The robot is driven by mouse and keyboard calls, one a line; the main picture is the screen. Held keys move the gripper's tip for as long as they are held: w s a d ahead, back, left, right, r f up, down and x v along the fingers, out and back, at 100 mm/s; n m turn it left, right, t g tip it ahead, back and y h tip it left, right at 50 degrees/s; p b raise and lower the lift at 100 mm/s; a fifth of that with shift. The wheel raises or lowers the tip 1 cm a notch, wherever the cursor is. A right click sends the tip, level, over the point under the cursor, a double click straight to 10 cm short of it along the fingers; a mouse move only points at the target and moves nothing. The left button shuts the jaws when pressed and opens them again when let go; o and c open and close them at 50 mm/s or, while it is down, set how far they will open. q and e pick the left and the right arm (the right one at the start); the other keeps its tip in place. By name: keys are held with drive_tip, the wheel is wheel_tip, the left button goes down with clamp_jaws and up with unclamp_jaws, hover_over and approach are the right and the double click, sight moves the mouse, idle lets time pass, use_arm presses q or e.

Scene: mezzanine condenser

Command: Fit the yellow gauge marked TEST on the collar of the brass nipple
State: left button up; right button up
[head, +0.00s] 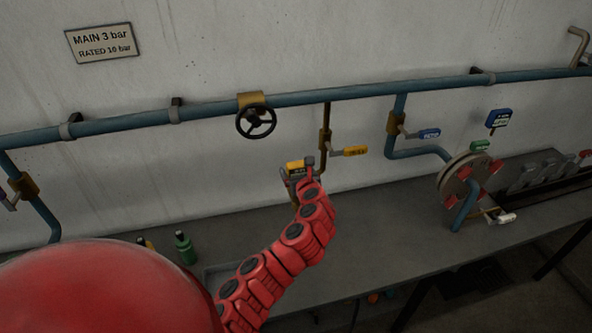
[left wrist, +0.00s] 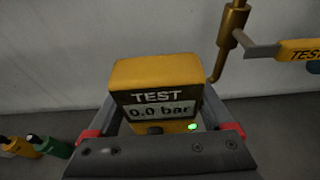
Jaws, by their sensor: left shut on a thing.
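The yellow gauge marked TEST (left wrist: 155,72) fills the middle of the left wrist view, reading 0.0 bar with a green light lit. My left gripper (left wrist: 158,100) is shut on it, one finger along each side. In the head view the gauge (head: 294,165) is held above the bench, just left of the brass test branch. The brass pipe and valve (head: 325,138) drop from the blue main, with a yellow TEST lever (head: 355,151) at right. In the left wrist view the brass pipe (left wrist: 217,68) bends behind the gauge's right side; its collar is hidden. My right gripper is not in view.
A black handwheel (head: 256,122) sits on the main, left of the branch. A blue-tagged lever (head: 429,134) and a round flange with red knobs (head: 466,186) stand right. A green bottle-like item (head: 185,247) stands on the bench (head: 390,215), whose middle is clear.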

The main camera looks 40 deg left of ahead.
use_arm(q)
drive_tip(key=shift+f+b, duration=0.5)
drive_tip(key=shift+f, duration=0.45)
drive_tip(key=o, duration=1.5)
drive_tip(key=shift+s+d+r+b, duration=0.15)
drive_tip(key=shift+s+d+b, duration=0.2)
drive_tip(key=shift+d, duration=0.1)
drive_tip(key=p+v, duration=0.3)
drive_tip(key=v, duration=1.3)
drive_tip(key=shift+s+d, duration=0.1)
